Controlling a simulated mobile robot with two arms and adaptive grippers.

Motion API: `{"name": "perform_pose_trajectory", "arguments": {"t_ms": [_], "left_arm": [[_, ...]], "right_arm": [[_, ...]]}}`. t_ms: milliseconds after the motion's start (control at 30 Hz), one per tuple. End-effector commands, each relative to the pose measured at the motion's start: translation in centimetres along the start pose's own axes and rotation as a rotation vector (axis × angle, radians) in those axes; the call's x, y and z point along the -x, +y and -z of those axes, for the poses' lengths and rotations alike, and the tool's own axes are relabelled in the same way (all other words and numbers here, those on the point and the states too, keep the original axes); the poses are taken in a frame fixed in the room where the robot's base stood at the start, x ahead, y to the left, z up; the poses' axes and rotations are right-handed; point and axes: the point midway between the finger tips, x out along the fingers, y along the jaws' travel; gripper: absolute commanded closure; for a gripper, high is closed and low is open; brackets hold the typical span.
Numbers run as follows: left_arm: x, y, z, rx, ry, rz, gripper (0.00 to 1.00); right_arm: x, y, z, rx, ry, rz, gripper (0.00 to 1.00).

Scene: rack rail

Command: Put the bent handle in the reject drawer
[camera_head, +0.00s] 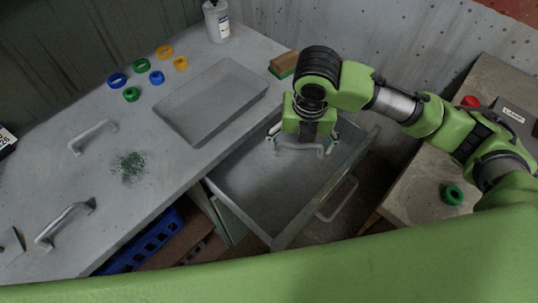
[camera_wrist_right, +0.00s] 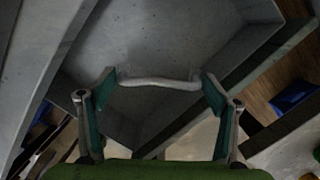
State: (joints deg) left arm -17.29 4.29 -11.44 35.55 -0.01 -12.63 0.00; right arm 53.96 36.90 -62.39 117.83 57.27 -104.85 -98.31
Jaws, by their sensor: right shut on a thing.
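My right gripper (camera_head: 302,142) is over the back part of the open drawer (camera_head: 260,190), pointing down. It is shut on a grey handle (camera_head: 300,148). In the right wrist view the handle (camera_wrist_right: 160,83) spans between the two teal finger pads, and its bar looks slightly wavy. The drawer floor shows behind it and looks empty. How high the handle is above the floor is hard to tell. Two other grey handles lie on the bench, one farther back (camera_head: 92,137) and one nearer (camera_head: 65,224). My left gripper is not in view.
The bench holds a shallow grey tray (camera_head: 188,142), several coloured rings (camera_head: 142,66), a white bottle (camera_head: 217,22) and a green-brown block (camera_head: 284,65). The drawer's front has a pull (camera_head: 338,200). A side surface (camera_head: 420,192) stands right, with a green ring (camera_head: 453,195).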

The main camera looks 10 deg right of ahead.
Motion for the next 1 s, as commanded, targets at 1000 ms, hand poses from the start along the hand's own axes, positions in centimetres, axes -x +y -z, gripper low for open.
{"name": "perform_pose_trajectory", "arguments": {"t_ms": [1000], "left_arm": [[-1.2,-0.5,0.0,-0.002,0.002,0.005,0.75]], "right_arm": [[-10.0,0.9,0.8,0.501,0.003,-0.074,0.40]]}}
